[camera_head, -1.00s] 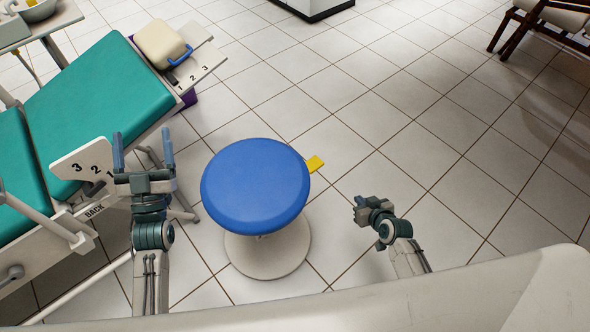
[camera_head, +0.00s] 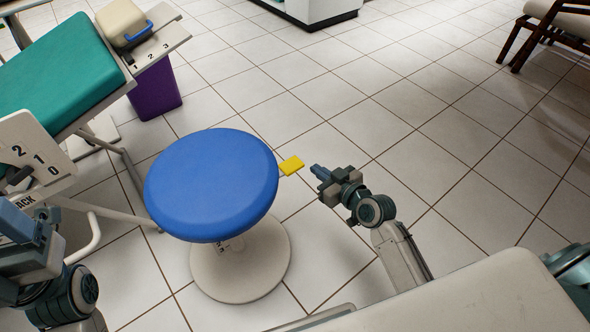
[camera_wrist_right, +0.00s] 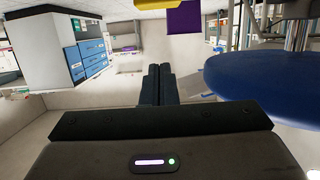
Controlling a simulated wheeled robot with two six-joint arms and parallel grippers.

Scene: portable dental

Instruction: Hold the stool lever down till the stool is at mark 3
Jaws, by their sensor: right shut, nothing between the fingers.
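The stool has a round blue seat (camera_head: 210,185) on a short column and a pale round base (camera_head: 240,275). Its yellow lever paddle (camera_head: 291,165) sticks out from the seat's right side. Small marks show on the column (camera_head: 232,244) under the seat, too small to read. My right gripper (camera_head: 318,171) is shut and empty, just right of the paddle with a gap between. In the right wrist view the blue seat (camera_wrist_right: 265,85) is at right and a yellow piece, likely the paddle (camera_wrist_right: 140,4), is at the top edge. My left gripper (camera_head: 18,235) is partly cut off at the left edge.
A green dental chair (camera_head: 55,80) stands at left, with a numbered plate (camera_head: 35,155) and a numbered board (camera_head: 165,42) bearing a cream box (camera_head: 122,22). A purple bin (camera_head: 155,90) is behind the stool. Tiled floor right of the stool is clear.

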